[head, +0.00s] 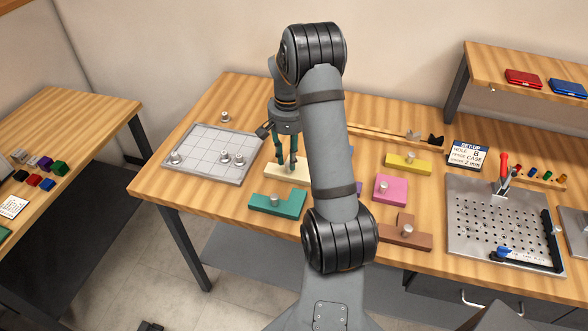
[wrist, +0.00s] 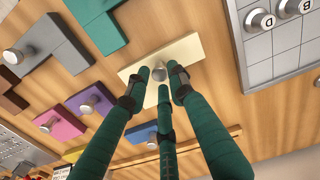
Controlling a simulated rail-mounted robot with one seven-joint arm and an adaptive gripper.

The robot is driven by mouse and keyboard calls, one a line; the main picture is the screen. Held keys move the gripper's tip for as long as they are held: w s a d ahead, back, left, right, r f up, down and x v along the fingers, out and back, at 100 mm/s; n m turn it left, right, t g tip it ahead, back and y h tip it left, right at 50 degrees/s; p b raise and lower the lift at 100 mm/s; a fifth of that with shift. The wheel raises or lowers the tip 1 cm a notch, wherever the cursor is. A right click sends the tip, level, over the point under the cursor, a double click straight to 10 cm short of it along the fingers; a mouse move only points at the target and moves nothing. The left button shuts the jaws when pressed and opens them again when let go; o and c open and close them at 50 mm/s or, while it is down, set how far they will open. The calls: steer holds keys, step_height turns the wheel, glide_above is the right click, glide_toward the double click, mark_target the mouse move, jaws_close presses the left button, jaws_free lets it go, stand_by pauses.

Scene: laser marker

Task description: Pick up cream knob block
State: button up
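The cream knob block (head: 287,168) is a flat pale bar lying on the table, partly behind my fingers. It also shows in the wrist view (wrist: 188,50), with its grey knob (wrist: 158,74) between my fingertips. My gripper (head: 287,163) has three green fingers and points down over the block. In the wrist view, my gripper (wrist: 160,80) has its fingertips apart around the knob. I see no clear contact with the knob, and the block appears to rest on the table.
A teal block (head: 277,202) lies close in front. Pink (head: 385,191), yellow (head: 398,159) and brown (head: 398,235) knob blocks lie to the right. A gridded metal plate (head: 200,139) with knobs is left. A perforated plate (head: 470,240) stands farther right.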

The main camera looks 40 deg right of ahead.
mark_target(288, 163)
steer(key=shift+f, duration=1.55)
steer(key=shift+c, duration=1.4)
jaws_close()
